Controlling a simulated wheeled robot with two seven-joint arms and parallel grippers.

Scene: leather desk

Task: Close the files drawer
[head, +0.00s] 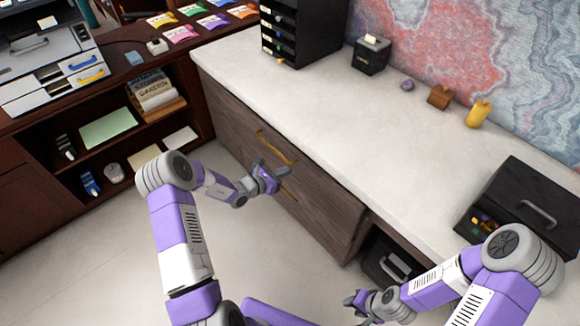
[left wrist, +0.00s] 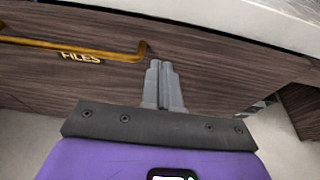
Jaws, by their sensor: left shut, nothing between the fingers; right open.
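The files drawer (left wrist: 215,75) has a dark wood front with a brass bar handle (left wrist: 75,47) and a gold FILES label (left wrist: 80,58) below it. In the head view the desk's wood drawer front (head: 325,205) shows two brass handles, one partly behind my left gripper; I cannot tell which is the files one. My left gripper (head: 272,178) is shut and empty in front of the drawer front, just right of the handle's end in the left wrist view (left wrist: 165,75). How far the drawer stands out is unclear. My right gripper (head: 360,300) is open, low near the desk's open bay.
The white desktop (head: 330,120) overhangs the drawers. A black box (head: 530,205) stands at its right, and a black drawer unit (head: 300,30) at its far end. A dark case (head: 390,262) sits in the bay below. A brown shelf (head: 100,130) stands at left. Floor lies clear between.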

